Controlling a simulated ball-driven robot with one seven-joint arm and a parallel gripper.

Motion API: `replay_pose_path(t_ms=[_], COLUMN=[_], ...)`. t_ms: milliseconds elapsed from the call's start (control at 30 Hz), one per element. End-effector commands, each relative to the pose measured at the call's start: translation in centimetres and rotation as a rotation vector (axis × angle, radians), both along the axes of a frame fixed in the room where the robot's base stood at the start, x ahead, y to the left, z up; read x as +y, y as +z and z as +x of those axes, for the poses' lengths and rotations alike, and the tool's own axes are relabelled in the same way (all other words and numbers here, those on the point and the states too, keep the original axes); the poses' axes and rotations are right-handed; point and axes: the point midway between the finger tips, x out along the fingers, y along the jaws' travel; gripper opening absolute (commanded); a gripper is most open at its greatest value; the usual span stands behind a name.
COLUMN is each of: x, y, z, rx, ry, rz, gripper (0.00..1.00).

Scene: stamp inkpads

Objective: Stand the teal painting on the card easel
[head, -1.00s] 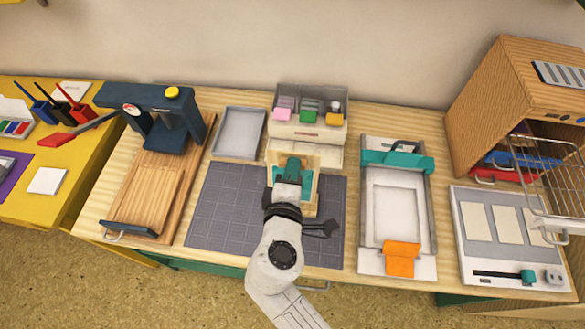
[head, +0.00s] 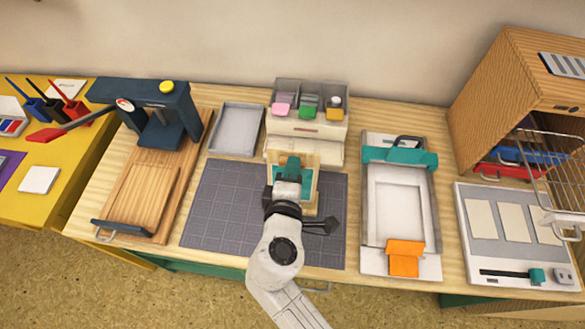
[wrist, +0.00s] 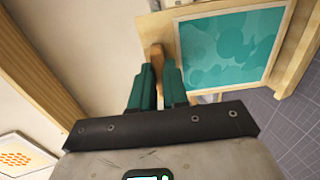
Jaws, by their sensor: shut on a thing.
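The teal painting (wrist: 230,45), a mottled teal picture with a pale border, shows close up in the wrist view. In the head view only parts of it (head: 307,186) show around my gripper. My gripper (wrist: 158,78) has teal fingers shut on a narrow wooden piece at the painting's edge. It also shows in the head view (head: 290,162), above the back of the grey mat. Pale wood (wrist: 296,48) of what looks like the card easel runs beside the painting. Whether the painting's lower edge rests on it is hidden.
A cream drawer unit (head: 305,128) with stamps on top stands just behind my gripper. The grey gridded mat (head: 222,210) is clear to the left. A dark blue press (head: 160,115) stands left, a white frame jig (head: 397,205) right. A wooden cabinet (head: 520,85) is far right.

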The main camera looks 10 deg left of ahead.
Motion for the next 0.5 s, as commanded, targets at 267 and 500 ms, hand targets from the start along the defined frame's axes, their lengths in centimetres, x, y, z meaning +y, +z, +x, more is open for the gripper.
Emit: replay_pose_path(t_ms=[267, 500], x=[-0.01, -0.01], y=[-0.32, -0.65], z=[0.00, 0.00], rx=[-0.001, -0.001], ry=[0.000, 0.000], rz=[0.000, 0.000], gripper=[0.00, 0.00])
